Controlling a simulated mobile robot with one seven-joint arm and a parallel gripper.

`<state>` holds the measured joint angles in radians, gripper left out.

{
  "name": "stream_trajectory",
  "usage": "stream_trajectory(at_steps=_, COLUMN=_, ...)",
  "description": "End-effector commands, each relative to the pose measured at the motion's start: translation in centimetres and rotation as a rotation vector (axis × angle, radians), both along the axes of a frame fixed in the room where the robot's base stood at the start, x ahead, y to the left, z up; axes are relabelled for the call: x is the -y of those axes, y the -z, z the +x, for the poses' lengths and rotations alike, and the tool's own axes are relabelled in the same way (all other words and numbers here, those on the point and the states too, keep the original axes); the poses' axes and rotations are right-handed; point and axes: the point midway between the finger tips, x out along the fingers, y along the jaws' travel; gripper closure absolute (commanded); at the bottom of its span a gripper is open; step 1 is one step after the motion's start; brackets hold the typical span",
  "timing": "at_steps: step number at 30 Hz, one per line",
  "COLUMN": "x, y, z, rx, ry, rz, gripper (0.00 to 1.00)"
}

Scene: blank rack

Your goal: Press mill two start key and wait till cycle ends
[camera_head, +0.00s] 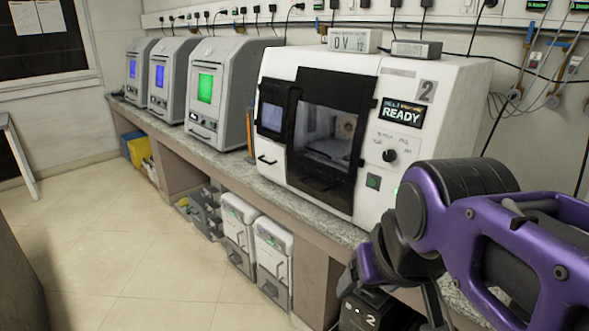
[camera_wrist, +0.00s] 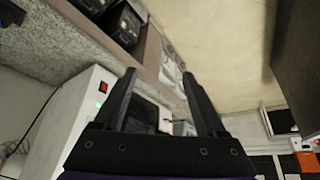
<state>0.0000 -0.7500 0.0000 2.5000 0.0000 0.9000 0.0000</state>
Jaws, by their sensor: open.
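Mill two (camera_head: 455,75) is a white machine marked "2" on the counter in the head view. Its display (camera_head: 401,112) reads READY, and its dark front door looks closed. My gripper (camera_head: 393,292) is in front of and below the panel at the lower right, apart from the key. In the wrist view my gripper (camera_wrist: 158,75) is open, with nothing between its fingers. The mill's white casing (camera_wrist: 75,115) shows at left there, with a red switch; the green key is not clear.
Three grey machines stand along the counter (camera_head: 350,232) to the left, the nearest with a green screen (camera_head: 206,88). Two small boxes (camera_head: 355,40) rest on mill two. White units (camera_head: 273,255) stand below the counter. The floor (camera_head: 140,240) at left is clear.

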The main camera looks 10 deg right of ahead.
Motion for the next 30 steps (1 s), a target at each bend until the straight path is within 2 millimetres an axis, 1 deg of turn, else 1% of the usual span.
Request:
stream_trajectory(at_steps=1, x=0.0, y=0.0, z=0.0, rx=0.0, ry=0.0, rz=0.0, gripper=0.37)
stream_trajectory(at_steps=5, x=0.0, y=0.0, z=0.0, rx=0.0, ry=0.0, rz=0.0, gripper=0.61)
stream_trajectory(at_steps=6, x=0.0, y=0.0, z=0.0, rx=0.0, ry=0.0, rz=0.0, gripper=0.68)
stream_trajectory(at_steps=8, x=0.0, y=0.0, z=0.0, rx=0.0, ry=0.0, rz=0.0, gripper=0.79)
stream_trajectory(at_steps=9, x=0.0, y=0.0, z=0.0, rx=0.0, ry=0.0, rz=0.0, gripper=0.86)
stream_trajectory(at_steps=11, x=0.0, y=0.0, z=0.0, rx=0.0, ry=0.0, rz=0.0, gripper=0.97)
stream_trajectory(at_steps=12, x=0.0, y=0.0, z=0.0, rx=0.0, ry=0.0, rz=0.0, gripper=1.0)
stream_trajectory(at_steps=30, x=0.0, y=0.0, z=0.0, rx=0.0, ry=0.0, rz=0.0, gripper=1.0)
